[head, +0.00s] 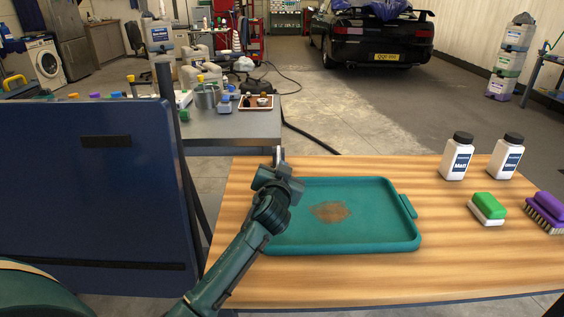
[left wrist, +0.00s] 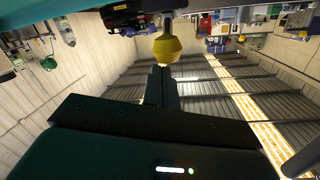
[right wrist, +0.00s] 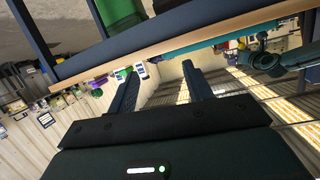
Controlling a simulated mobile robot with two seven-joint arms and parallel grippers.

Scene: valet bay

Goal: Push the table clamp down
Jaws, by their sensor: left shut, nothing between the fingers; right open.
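A yellow knob on a grey stem (left wrist: 166,47), which looks like the table clamp's handle, stands just beyond my left fingertips in the left wrist view. I cannot tell whether they touch. My left gripper (left wrist: 160,72) is shut and empty. In the head view my left gripper (head: 278,158) is over the far left edge of the teal tray (head: 375,215), and I cannot make out the clamp there. My right gripper (right wrist: 160,78) is open and empty in the right wrist view, with the table's edge beyond it. It is outside the head view.
The wooden table (head: 440,265) carries two white bottles (head: 457,160) (head: 505,160), a green-and-white block (head: 487,208) and a purple brush (head: 545,210) at the right. A dark blue panel (head: 90,200) stands at the left. A cluttered grey table (head: 235,127) is behind.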

